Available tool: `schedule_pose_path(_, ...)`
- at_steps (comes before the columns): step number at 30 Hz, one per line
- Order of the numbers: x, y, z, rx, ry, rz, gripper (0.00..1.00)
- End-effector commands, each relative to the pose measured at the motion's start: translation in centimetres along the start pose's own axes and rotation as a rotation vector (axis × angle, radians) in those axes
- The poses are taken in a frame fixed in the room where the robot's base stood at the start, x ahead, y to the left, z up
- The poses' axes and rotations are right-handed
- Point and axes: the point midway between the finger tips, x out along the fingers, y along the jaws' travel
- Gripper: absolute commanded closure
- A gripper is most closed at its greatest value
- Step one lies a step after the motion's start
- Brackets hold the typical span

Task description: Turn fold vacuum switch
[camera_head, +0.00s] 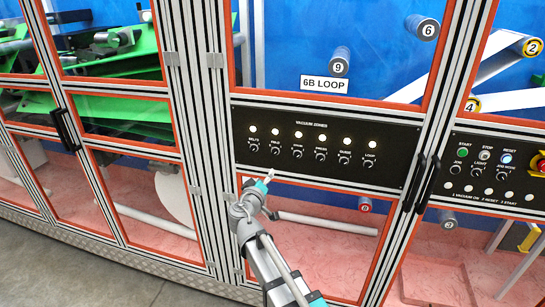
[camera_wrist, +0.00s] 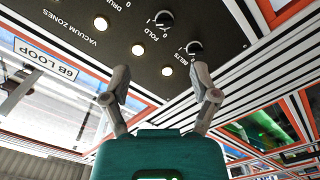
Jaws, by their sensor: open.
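The fold vacuum switch (camera_head: 275,149) is a small black rotary knob, second from the left on the black vacuum zones panel (camera_head: 310,172). In the wrist view the fold switch (camera_wrist: 165,18) is near the top edge, with its FOLD label and a lit lamp (camera_wrist: 138,49) beside it. Its setting is too small to tell. My gripper (camera_head: 267,178) is in front of the panel, below the fold switch in the head view. In the wrist view my gripper (camera_wrist: 160,72) has its two fingers spread and empty, and the fold switch lies beyond the fingertips, apart from them.
The belts switch (camera_wrist: 194,47) is right beside the fold switch. Several similar knobs run right to the loop switch (camera_head: 369,160). Black door handles (camera_head: 416,184) stick out right of the panel. A second control panel (camera_head: 490,168) is farther right. Bare floor (camera_head: 60,268) lies at lower left.

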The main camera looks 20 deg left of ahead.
Motion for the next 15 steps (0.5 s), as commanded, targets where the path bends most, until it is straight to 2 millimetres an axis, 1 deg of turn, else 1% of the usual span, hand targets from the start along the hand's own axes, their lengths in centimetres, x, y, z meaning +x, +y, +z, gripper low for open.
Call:
schedule_pose_path(1, -0.21, -0.45, -0.6, -0.003, 0.017, -0.004, 0.23)
schedule_pose_path(4, -0.4, -0.69, -1.09, -0.006, 0.033, -0.007, 0.23)
schedule_pose_path(15, -0.31, -0.67, -1.07, -0.006, 0.032, -0.006, 0.23)
